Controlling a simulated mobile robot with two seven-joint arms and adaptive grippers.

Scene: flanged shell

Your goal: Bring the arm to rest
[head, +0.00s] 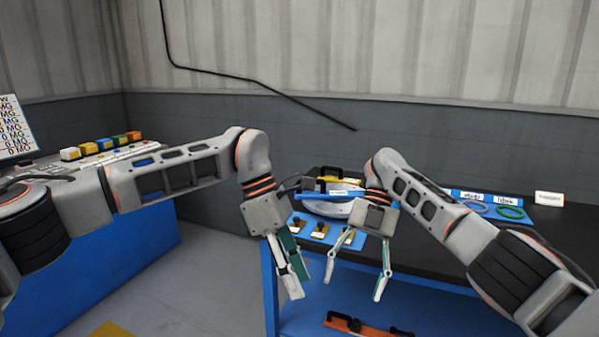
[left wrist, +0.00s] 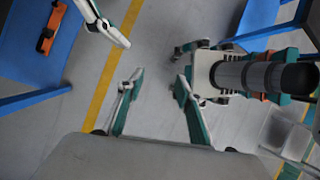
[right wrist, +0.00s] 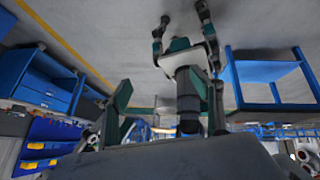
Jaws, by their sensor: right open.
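My left gripper (head: 292,272) hangs in front of the bench, pointing down, left of my right gripper. In the left wrist view its fingers (left wrist: 158,86) stand apart with nothing between them. My right gripper (head: 355,275) hangs fingers down in front of the bench's near edge, open and empty. Its spread fingers (right wrist: 170,92) also show in the right wrist view. A pale round part (head: 328,209) lies on the bench behind the grippers, partly hidden by my right arm. Neither gripper touches anything that I can see.
The dark-topped bench (head: 430,267) holds a blue plate with brass-coloured pieces (head: 319,231), a green ring (head: 509,212) and labels. An orange tool (head: 356,325) lies on its lower blue shelf. A blue console (head: 125,250) with coloured buttons stands left. Floor between them is clear.

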